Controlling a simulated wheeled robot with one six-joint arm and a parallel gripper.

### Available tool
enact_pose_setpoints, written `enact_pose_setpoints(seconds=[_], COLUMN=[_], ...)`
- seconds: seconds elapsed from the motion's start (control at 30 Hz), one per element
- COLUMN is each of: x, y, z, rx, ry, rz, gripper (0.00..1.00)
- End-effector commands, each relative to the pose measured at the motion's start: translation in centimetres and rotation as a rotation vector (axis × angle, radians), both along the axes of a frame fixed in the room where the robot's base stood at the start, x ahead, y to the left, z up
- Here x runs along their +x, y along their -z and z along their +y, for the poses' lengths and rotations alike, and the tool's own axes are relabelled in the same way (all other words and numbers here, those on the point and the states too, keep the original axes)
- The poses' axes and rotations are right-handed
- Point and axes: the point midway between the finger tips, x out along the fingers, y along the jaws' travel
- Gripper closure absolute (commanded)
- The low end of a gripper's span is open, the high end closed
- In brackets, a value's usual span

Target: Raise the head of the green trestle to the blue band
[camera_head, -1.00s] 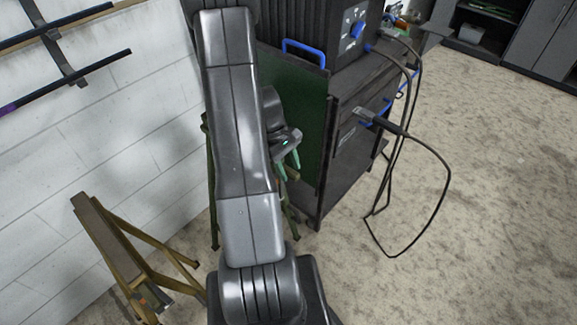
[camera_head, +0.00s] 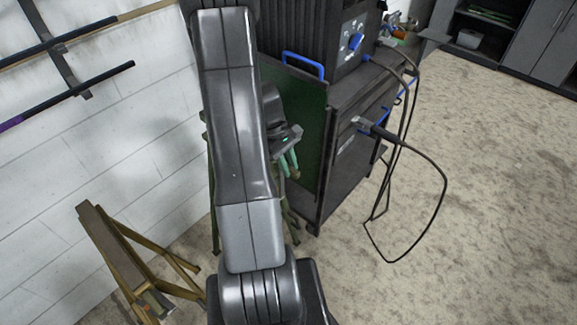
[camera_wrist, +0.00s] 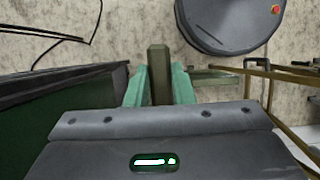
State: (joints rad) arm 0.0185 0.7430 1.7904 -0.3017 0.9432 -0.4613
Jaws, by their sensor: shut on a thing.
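The green trestle stands beside the dark cart, mostly hidden behind my arm in the head view; a green leg (camera_head: 214,225) shows to the left of the arm. My gripper (camera_head: 290,164) has green fingers and points down beside the cart's green side panel. In the wrist view my gripper (camera_wrist: 158,88) is shut on the olive-green trestle head (camera_wrist: 159,65), a narrow bar between the two fingers. A thin green bar (camera_wrist: 215,73) runs off to its right. I cannot make out the blue band in either view.
A yellow-brown trestle (camera_head: 118,255) stands at the lower left by the white wall. The dark cart (camera_head: 345,150) carries a machine with a blue knob (camera_head: 355,41). A black cable (camera_head: 445,185) loops over open floor at the right.

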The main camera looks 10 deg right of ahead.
Motion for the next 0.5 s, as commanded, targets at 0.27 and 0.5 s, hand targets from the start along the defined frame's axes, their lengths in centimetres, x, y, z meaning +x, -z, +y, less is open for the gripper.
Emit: enact_pose_setpoints(seconds=[0.27, 0.5], x=[0.15, 0.1], y=[-0.03, 0.02], z=[-0.02, -0.01], rx=[0.0, 0.0], ry=[-0.001, -0.001], rz=[-0.004, -0.003], gripper=[0.56, 0.56])
